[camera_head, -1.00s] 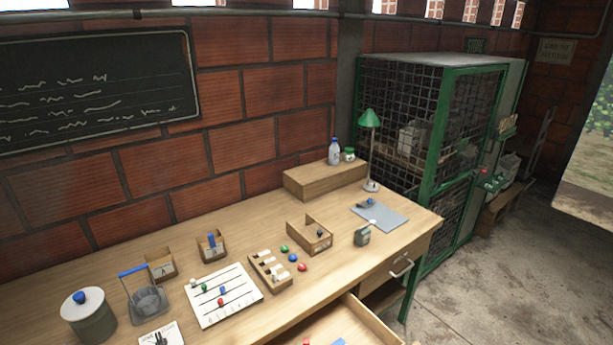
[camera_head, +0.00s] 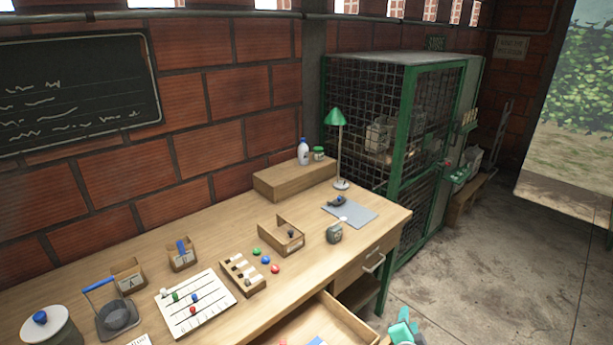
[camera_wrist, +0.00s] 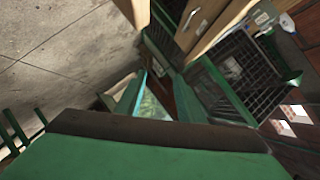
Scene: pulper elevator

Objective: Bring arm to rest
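My gripper (camera_head: 404,332) shows at the bottom edge of the head view, just right of the open drawer and in front of the workbench. Only its teal end is visible there. In the wrist view its two teal fingers (camera_wrist: 152,82) stand apart with a gap between them and nothing held. The wrist view is tilted and shows concrete floor, the bench and the green mesh cage beyond the fingers.
The workbench (camera_head: 225,215) carries a counting board (camera_head: 195,305), small wooden trays, coloured balls, a green lamp (camera_head: 336,118) and a lidded pot (camera_head: 48,328). Its drawer (camera_head: 345,322) is open. A green mesh cage (camera_head: 408,140) stands behind. The floor (camera_head: 500,270) at right is clear.

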